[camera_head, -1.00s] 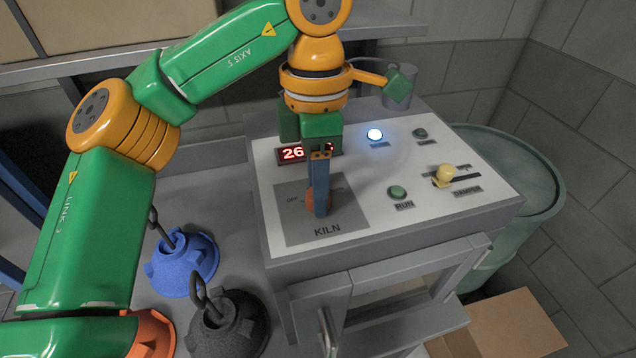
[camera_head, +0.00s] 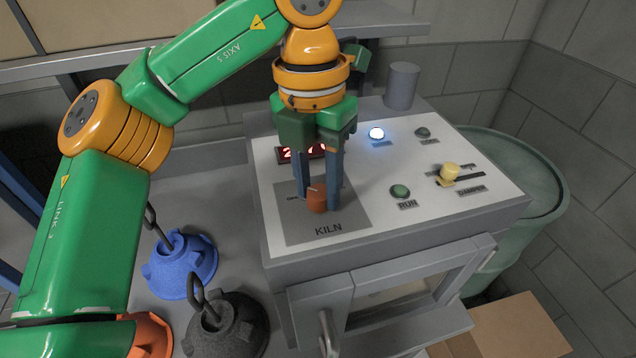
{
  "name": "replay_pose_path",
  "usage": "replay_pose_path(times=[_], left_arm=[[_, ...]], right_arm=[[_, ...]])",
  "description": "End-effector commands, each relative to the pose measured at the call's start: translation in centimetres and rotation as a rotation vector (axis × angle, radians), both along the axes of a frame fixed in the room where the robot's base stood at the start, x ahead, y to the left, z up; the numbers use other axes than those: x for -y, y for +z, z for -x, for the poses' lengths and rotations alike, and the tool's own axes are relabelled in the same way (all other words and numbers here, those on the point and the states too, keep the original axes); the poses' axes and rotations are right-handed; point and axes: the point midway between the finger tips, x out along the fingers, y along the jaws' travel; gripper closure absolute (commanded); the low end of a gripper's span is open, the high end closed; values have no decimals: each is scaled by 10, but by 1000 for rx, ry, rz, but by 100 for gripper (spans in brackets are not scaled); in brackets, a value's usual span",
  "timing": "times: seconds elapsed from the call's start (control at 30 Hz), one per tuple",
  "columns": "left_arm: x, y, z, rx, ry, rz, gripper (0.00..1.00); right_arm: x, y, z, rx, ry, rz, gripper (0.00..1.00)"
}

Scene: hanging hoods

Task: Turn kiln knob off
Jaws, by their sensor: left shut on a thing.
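The kiln knob (camera_head: 317,201) is a small orange-red knob on the grey KILN plate (camera_head: 350,222) of the sloped control panel. A pale pointer mark shows on its upper left side, toward the OFF lettering. My left gripper (camera_head: 319,198) comes down from above with its blue-grey fingers on either side of the knob, shut on it. The red digital display (camera_head: 285,155) behind is partly hidden by the fingers. My right gripper is not in view.
The panel also has a lit blue-white lamp (camera_head: 376,134), a green RUN button (camera_head: 400,191), a dark button (camera_head: 422,132) and a yellow damper slider (camera_head: 450,172). Blue (camera_head: 181,266) and black (camera_head: 226,326) hooked hoods stand at left. A cardboard box (camera_head: 511,328) is at lower right.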

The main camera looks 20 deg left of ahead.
Motion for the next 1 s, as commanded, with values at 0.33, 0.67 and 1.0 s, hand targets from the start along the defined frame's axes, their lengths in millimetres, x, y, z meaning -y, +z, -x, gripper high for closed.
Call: replay_pose_path(times=[0.33,0.67,1.0], left_arm=[[0,0,0,2,110,1,100],[0,1,0,2,128,1,100],[0,0,0,1,127,0,29]], right_arm=[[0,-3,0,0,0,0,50],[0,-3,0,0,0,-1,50],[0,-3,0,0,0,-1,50]])
